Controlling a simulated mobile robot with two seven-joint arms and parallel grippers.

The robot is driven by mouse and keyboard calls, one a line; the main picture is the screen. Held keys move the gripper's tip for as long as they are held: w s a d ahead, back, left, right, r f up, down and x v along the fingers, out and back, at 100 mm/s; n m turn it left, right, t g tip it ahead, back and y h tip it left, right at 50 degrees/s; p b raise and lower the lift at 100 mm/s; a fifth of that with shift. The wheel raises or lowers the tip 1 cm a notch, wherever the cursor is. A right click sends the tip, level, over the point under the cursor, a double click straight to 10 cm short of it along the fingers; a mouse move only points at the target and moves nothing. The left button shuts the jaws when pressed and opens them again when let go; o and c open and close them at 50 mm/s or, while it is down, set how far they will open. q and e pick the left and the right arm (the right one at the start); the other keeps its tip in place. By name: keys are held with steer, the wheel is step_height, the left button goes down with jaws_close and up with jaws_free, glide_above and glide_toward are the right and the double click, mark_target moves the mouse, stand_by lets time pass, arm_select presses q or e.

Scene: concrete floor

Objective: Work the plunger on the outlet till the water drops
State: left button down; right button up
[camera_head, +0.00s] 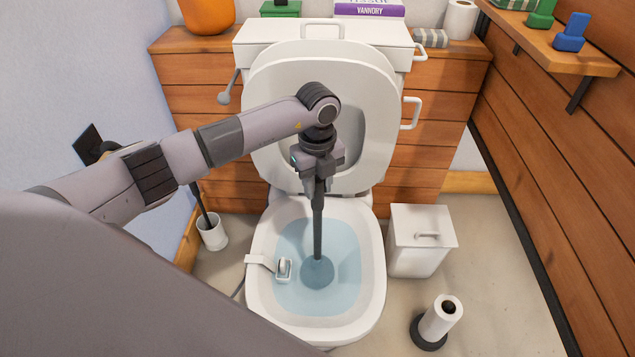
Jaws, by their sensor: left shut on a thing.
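A white toilet bowl (374,293) stands in the middle with its lid and seat raised. Pale blue water (343,262) stands in the bowl. A dark plunger (318,232) stands close to upright in the bowl, its cup down in the water near the middle. The outlet is hidden under the cup and water. My left gripper (317,186) is shut on the top of the plunger's handle, above the bowl. My right gripper is not in view.
A white clip-on holder (284,268) hangs on the bowl's left rim. A toilet brush in a white pot (212,232) stands at left. A white lidded bin (421,241) and a paper roll stand (438,322) are at right. A wooden shelf (560,45) juts out upper right.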

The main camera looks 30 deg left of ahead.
arm_select(q)
steer(key=shift+f+b, duration=0.5)
steer(key=shift+f, duration=0.4)
steer(key=shift+r+p, duration=1.1)
steer(key=shift+f, duration=0.2)
steer(key=shift+f+b, duration=0.65)
steer(key=shift+f, duration=0.2)
stand_by(0.4)
